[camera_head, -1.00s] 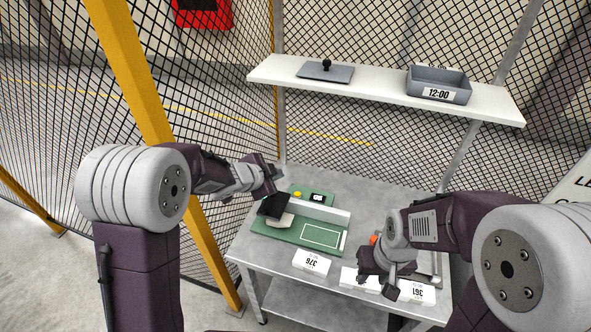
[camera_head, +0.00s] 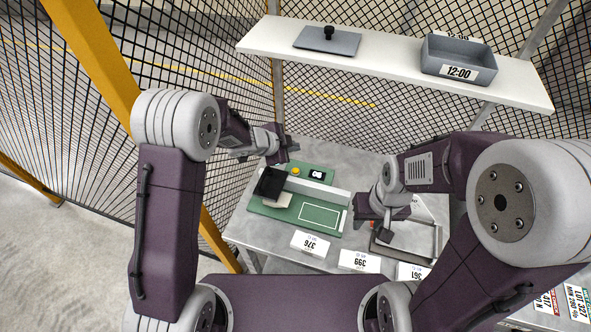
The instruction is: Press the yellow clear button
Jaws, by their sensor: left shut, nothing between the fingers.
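The yellow button (camera_head: 296,171) sits at the back left of the green board (camera_head: 268,207) on the grey table. A small black-and-white display (camera_head: 317,174) is just right of it. My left gripper (camera_head: 285,150) is shut and empty, a little behind and left of the button; I cannot tell its height above the board. A black block-like part (camera_head: 271,183) stands on the board's left side. My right gripper (camera_head: 384,228) hangs over the table right of the board; its fingers are too unclear to tell whether they are open.
White cards (camera_head: 311,244) with numbers lie along the table's front. A grey tray (camera_head: 408,240) is under my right arm. Above the back, a white shelf (camera_head: 390,72) holds a handled grey plate (camera_head: 327,40) and a grey bin (camera_head: 459,60). Mesh fencing and a yellow post (camera_head: 100,60) stand left.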

